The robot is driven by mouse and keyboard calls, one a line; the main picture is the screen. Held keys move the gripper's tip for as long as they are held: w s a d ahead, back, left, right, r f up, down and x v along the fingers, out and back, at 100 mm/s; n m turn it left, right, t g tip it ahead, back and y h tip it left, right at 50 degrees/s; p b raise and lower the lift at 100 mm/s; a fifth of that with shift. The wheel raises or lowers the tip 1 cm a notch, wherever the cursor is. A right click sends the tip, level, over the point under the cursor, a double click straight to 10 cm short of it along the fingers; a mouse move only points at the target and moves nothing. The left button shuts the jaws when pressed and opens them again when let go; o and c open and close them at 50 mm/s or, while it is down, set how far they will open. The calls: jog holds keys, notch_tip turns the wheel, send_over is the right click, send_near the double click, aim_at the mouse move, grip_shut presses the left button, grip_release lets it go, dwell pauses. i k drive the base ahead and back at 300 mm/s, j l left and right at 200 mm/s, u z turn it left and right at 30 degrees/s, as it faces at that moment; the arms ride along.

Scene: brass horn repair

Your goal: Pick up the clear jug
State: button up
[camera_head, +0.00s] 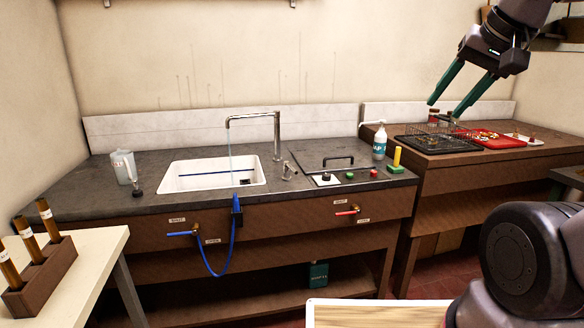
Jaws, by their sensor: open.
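The clear jug (123,167) stands upright at the left end of the dark counter (85,190), left of the sink. It looks translucent grey with a handle on one side. My gripper (443,110) is at the upper right of the view, its two green fingers apart, pointing down and left. It is empty and far from the jug, above the side bench at the right.
The white sink (255,170) has a tall tap (277,135) with water running. A small dark-based item (137,189) stands close to the jug. A spray bottle (380,144) stands at the counter's right. A rack of tubes (45,272) sits on the pale table at left.

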aim_at(123, 162)
jog(key=u, duration=1.5)
